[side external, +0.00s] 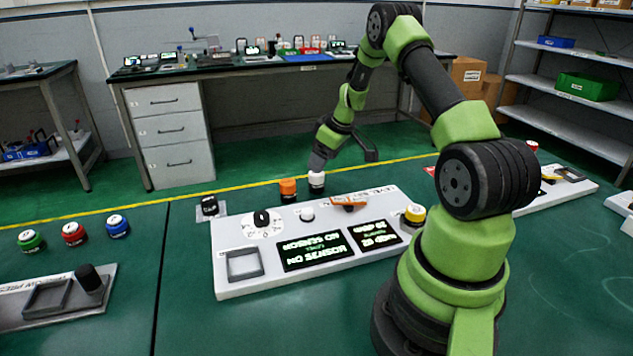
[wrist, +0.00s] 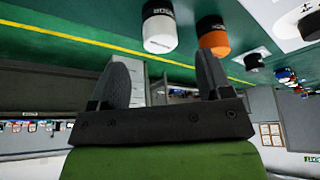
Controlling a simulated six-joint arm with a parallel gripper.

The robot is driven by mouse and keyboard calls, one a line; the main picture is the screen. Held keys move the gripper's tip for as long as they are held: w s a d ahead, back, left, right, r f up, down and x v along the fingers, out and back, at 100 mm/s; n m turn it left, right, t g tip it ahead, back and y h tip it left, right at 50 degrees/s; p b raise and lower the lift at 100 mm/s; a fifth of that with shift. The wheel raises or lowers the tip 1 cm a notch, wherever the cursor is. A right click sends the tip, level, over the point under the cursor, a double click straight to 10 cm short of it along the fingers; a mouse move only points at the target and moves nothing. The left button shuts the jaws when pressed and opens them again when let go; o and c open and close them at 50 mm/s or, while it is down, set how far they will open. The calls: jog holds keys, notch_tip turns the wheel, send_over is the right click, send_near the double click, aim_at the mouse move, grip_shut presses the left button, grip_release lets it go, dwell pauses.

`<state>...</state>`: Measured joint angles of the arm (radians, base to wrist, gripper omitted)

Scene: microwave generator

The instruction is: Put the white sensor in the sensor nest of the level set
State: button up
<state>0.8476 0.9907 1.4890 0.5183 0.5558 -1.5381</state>
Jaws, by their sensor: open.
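In the wrist view my gripper (wrist: 162,68) is open and empty, and the white sensor (wrist: 160,34) lies beyond the fingertips, roughly in line with the gap. Whether they touch is unclear. The panel has a grey, empty square frame (side external: 243,264), which looks like the nest, and a screen (side external: 314,250) reading "NO SENSOR".
An orange sensor (side external: 288,191) stands close left of the white one. Green, red and blue sensors (side external: 74,234) stand at the left, behind another panel (side external: 60,312).

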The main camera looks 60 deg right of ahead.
aim_at(316, 181)
jog(key=x, duration=0.6)
jog(key=shift+s, duration=0.1)
jog(key=shift+c, duration=0.2)
jog(key=c, duration=1.1)
jog(key=shift+r, duration=0.15)
